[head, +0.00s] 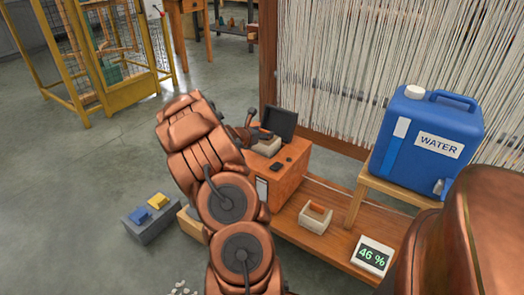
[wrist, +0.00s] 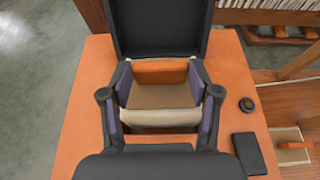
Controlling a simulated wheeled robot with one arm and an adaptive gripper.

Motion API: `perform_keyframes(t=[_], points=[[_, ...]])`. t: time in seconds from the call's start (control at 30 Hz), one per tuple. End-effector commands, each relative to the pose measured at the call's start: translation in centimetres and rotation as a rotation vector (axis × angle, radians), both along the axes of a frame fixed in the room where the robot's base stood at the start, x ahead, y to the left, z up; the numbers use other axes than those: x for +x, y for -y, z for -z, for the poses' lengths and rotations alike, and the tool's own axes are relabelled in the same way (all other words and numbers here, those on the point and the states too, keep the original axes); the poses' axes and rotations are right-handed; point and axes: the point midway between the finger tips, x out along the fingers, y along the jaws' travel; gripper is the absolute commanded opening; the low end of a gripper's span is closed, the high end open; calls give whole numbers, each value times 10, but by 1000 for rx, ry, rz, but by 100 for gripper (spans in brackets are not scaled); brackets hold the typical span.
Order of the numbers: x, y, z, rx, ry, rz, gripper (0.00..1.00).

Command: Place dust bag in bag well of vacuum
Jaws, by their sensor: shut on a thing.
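The vacuum (head: 287,177) is an orange box on the low wooden shelf, with its black lid (head: 280,122) standing open. In the wrist view the open lid (wrist: 158,28) rises behind the well area. My gripper (wrist: 160,108) is shut on a cream and tan dust bag (wrist: 160,117), one finger with a purple pad on each side. An orange face shows just behind the bag; I cannot tell whether it is the bag's or the well's. In the head view the pale bag (head: 267,148) is at the vacuum's top; how deep it sits is unclear.
A dark round knob (wrist: 247,104) and a dark flat piece (wrist: 249,153) lie on the vacuum's top, right of the gripper. A cream box with an orange bar (head: 316,217), a blue water canister (head: 427,145) and a display (head: 372,256) stand to the right.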

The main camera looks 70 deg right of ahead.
Motion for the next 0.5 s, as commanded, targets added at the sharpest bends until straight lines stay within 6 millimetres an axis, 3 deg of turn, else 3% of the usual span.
perform_keyframes(t=[0.1,0.33,0.5], points=[[0,0,16,-1,-1,1,7],[0,0,28,-2,-2,-1,7],[0,0,52,2,-3,0,7]])
